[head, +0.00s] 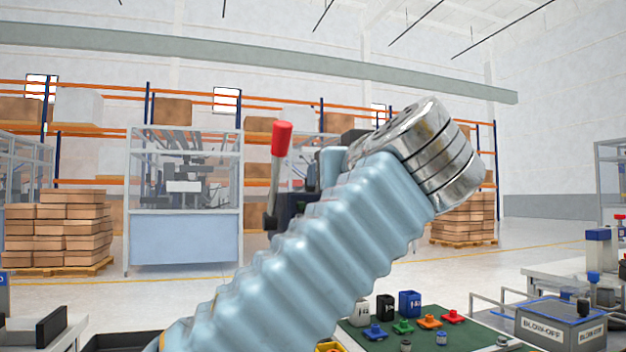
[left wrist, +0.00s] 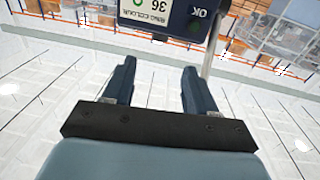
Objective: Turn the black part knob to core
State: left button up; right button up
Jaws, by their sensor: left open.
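No knob labelled for the black part, and no "core" mark, can be made out in either view. In the left wrist view my left gripper (left wrist: 160,78) is open with nothing between its two dark fingers. A dark panel (left wrist: 178,15) with a lit display (left wrist: 147,12) shows upside down beyond the fingertips; the display reads "RING COLOUR" and 36, with "OK" beside it. In the head view a pale blue ribbed arm sleeve with a metal end crosses the middle and hides much behind it. My right gripper is in neither view.
A green mat (head: 461,335) at the lower right holds blue, green and orange pieces, with a black cup (head: 385,307) and blue cup (head: 409,303) at its back. A grey "BLOW-OFF" box (head: 560,322) stands right of it. A red-handled lever (head: 281,140) rises behind the sleeve.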

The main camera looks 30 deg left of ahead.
pick_arm(q)
jog(key=p+x, duration=0.3)
jog(key=x, duration=0.7)
jog(key=shift+w+a, duration=0.15)
jog(key=shift+a, duration=0.1)
jog(key=shift+w+a, duration=0.4)
jog(key=shift+w, duration=0.05)
jog(key=c, duration=1.1)
jog(key=shift+o, duration=0.2)
jog(key=shift+w+d+r+n+g+y+p, duration=0.15)
jog(key=shift+n+g+y+p, duration=0.35)
jog(key=shift+n+g+y, duration=0.5)
jog(key=shift+w+d+n+g+y+p, duration=0.1)
jog(key=shift+n+g+y+p, duration=0.3)
jog(key=shift+g, duration=0.5)
jog(key=o, duration=1.1)
jog(key=shift+c, duration=0.2)
